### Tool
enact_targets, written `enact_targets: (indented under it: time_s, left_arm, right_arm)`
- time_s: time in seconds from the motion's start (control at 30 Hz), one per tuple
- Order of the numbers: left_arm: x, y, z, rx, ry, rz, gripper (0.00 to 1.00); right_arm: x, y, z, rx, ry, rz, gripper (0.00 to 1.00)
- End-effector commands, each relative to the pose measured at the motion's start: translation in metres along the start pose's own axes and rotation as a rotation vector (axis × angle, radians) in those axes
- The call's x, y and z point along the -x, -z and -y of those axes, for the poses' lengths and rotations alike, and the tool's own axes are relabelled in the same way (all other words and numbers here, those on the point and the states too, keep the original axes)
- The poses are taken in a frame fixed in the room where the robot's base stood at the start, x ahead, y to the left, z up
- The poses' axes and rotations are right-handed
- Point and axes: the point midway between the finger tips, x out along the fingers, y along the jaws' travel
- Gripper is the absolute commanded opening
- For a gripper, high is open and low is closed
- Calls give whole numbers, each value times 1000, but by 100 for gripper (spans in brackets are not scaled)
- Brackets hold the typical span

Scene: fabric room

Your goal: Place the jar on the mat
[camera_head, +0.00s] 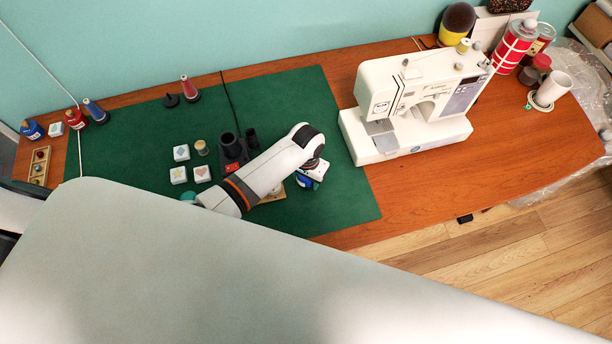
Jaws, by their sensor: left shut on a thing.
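A large green mat (130,130) lies flat on the wooden table. A small jar with a pale, cork-like top (201,148) stands on the mat, left of my white left arm. My left gripper (312,178) points down over the mat's right part, left of the sewing machine. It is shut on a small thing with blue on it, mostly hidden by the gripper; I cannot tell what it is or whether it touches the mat. A pale wooden piece (275,194) shows partly behind the arm. My right gripper is not in view.
A white sewing machine (415,100) stands right of the mat. Several white picture blocks (181,153) and a dark holder with a red label (232,155) are on the mat. Thread cones (190,88) stand at the back. The mat's back right is clear.

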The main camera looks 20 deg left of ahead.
Motion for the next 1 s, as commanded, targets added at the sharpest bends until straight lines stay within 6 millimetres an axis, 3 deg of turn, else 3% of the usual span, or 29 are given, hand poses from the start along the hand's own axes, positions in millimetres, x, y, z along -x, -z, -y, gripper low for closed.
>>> enact_targets:
  time_s: [0.4, 0.43, 0.57, 0.83, 1.0]
  left_arm:
    - [-6, -1, 0, 0, 0, 1, 22]
    - [-6, 0, 0, 0, 0, 1, 54]
    - [-5, 0, 0, 0, 0, 1, 72]
    - [-4, 0, 0, 0, 0, 1, 72]
    - [11, -1, 0, -1, 1, 3, 72]
  right_arm:
    - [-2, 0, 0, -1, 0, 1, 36]
    - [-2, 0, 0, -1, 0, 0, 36]
    - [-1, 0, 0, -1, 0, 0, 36]
    - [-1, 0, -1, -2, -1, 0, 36]
    - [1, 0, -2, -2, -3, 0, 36]
